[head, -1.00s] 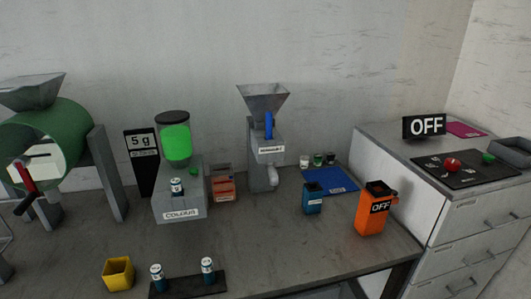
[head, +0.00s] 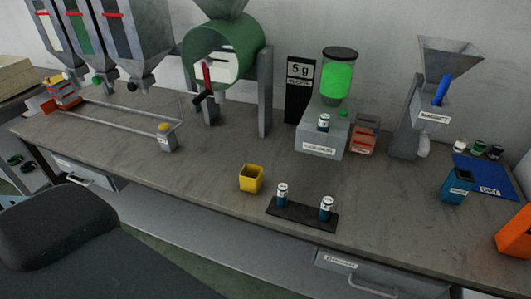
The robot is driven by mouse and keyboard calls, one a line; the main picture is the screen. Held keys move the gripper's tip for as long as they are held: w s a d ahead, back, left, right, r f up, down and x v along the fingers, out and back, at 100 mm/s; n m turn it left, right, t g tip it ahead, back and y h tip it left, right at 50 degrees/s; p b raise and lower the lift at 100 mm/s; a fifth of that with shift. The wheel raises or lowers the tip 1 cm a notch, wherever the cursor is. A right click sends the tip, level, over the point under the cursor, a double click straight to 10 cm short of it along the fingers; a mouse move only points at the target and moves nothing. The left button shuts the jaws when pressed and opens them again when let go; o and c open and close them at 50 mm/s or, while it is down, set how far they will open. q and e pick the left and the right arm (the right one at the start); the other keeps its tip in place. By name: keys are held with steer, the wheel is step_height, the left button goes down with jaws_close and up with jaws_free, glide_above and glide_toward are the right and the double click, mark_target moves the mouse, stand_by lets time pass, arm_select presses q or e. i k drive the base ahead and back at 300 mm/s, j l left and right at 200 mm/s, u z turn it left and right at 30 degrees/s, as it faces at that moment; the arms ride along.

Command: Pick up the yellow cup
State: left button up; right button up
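The yellow cup (head: 251,179) stands upright and open-topped on the grey workbench (head: 205,175), near its front edge in the middle of the head view. It is just left of a black tray (head: 290,213) that carries two small blue-and-white containers. Nothing is touching or covering the cup. Neither of my grippers shows in the head view.
Behind the cup stand a green drum machine (head: 245,45) and a dispenser with a green jar (head: 338,80). Rails with a grey block (head: 167,139) lie to the left. A dark chair (head: 60,225) is in front. Bench around the cup's left is clear.

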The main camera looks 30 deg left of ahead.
mark_target(251, 176)
steer(key=u, duration=1.05)
